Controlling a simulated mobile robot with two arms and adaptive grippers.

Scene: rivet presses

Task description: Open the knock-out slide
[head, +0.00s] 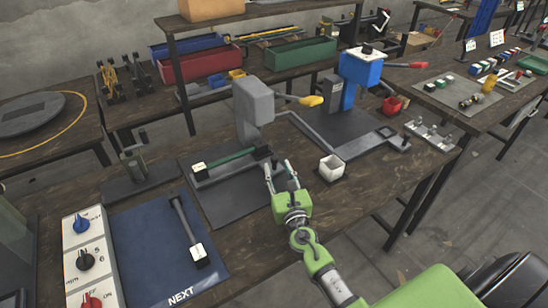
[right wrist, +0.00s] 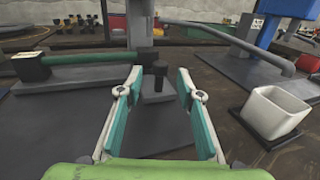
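The grey press (head: 253,105) with a yellow-ended lever (head: 311,101) stands on a dark base plate (head: 235,205) mid-bench. At its foot, a black knob (right wrist: 158,76) stands upright on a small grey block (right wrist: 158,92); I take this to be the knock-out slide, though no label confirms it. A green bar (head: 226,161) runs left from there to a black block with a white tag (head: 198,168). My right gripper (head: 280,170) is open and empty at the press front. In the right wrist view, the knob shows between its fingers, apparently just beyond the tips. My left gripper is out of view.
A white square cup (head: 330,168) stands close right of my right gripper. The blue press (head: 360,70) stands behind right, with a grey bar frame reaching forward. A blue mat (head: 160,250) marked NEXT holds a dark rod at front left, beside a knob panel (head: 88,262).

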